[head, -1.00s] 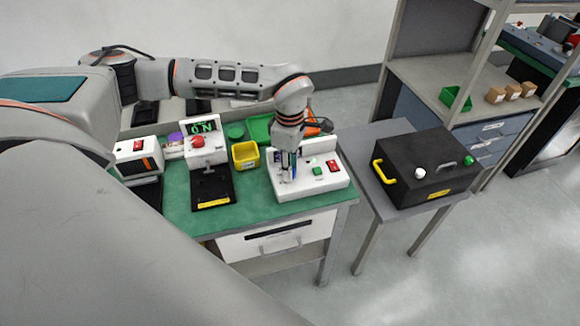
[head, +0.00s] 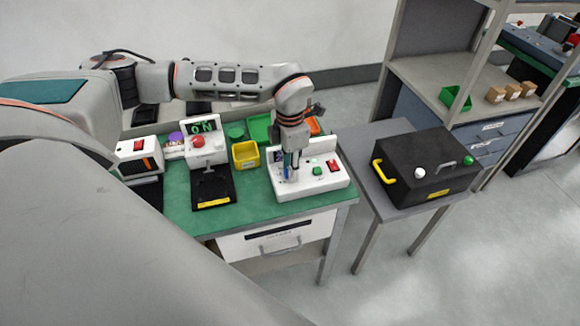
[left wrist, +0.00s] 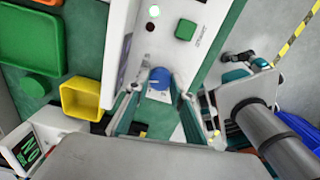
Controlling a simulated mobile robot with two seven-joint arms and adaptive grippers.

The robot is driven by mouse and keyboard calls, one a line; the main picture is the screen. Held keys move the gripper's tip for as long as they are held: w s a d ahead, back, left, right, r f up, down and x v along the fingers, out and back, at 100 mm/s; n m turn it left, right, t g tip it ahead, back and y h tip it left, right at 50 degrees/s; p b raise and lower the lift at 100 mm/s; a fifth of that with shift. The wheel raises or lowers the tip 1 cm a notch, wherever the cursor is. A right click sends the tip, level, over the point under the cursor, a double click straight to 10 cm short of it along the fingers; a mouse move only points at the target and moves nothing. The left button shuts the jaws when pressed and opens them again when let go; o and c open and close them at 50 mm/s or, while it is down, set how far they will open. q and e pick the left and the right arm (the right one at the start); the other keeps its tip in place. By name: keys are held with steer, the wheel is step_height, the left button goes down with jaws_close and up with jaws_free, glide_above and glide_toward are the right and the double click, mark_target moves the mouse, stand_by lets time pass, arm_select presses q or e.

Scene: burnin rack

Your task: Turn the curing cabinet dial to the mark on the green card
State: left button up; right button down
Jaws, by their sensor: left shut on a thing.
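The white control box (head: 325,180) stands at the right end of the green bench, with a green button and a red switch on its face. The blue dial (left wrist: 160,78) with marks below it shows in the left wrist view. My left gripper (left wrist: 159,92) points at the face of the box and is shut on the dial, one finger on each side. In the head view my left gripper (head: 292,177) hides the dial. I cannot make out the green card or its mark clearly.
A yellow bin (head: 245,155) stands left of the box. A device with a red button (head: 198,142) and a green "NO"-like display stands further left. A black case (head: 425,170) with a yellow handle sits on a side table at right. Open floor lies in front.

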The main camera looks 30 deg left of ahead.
arm_select(q)
steer(key=shift+n, duration=0.6)
steer(key=o, duration=1.1)
steer(key=shift+o, duration=0.2)
step_height(320, 180, up, 12)
